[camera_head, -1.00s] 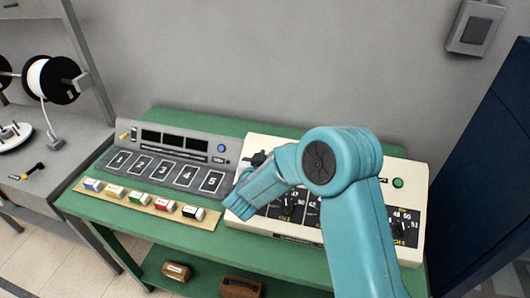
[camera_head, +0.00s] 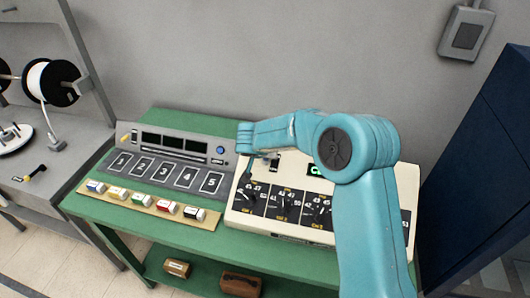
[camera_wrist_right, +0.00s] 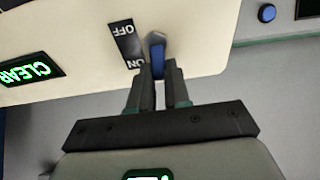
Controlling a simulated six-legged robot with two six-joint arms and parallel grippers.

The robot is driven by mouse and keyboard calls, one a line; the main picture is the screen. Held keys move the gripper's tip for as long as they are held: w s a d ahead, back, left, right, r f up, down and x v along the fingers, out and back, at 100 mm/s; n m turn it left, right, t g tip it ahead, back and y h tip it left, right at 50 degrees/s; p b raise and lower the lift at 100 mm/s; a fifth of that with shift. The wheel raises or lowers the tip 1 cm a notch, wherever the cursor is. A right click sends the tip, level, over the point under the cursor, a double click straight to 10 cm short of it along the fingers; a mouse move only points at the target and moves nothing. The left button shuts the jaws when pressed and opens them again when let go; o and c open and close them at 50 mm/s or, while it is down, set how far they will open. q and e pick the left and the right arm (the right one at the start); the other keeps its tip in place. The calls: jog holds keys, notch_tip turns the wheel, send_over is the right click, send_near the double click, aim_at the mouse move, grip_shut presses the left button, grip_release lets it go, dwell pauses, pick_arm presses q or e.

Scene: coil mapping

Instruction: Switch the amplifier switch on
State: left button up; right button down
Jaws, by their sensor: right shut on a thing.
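The amplifier switch (camera_wrist_right: 158,58) has a blue lever beside a black plate (camera_wrist_right: 128,46) marked OFF and ON. In the right wrist view the lever points toward the ON side. My right gripper (camera_wrist_right: 159,78) is shut on this lever, one finger on each side. In the head view my right gripper (camera_head: 245,137) is over the back left part of the cream dial box (camera_head: 234,212), and the lever cannot be made out there. A green display (camera_wrist_right: 31,72) on the box reads CLEAR. My left gripper is not in view.
Left of the dial box is a grey console (camera_head: 126,142) with numbered squares and a blue button (camera_head: 220,150). In front of it lies a strip with several coloured blocks (camera_head: 117,194). All stand on a green bench (camera_head: 150,235). A wire spool (camera_head: 61,82) is at far left.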

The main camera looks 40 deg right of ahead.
jog(key=shift+w+r, duration=0.1)
jog(key=shift+r, duration=0.2)
jog(key=c, duration=1.4)
grip_release()
jog(key=o, duration=0.3)
jog(key=shift+f, duration=0.1)
jog(key=v, duration=1.6)
jog(key=shift+r, duration=0.25)
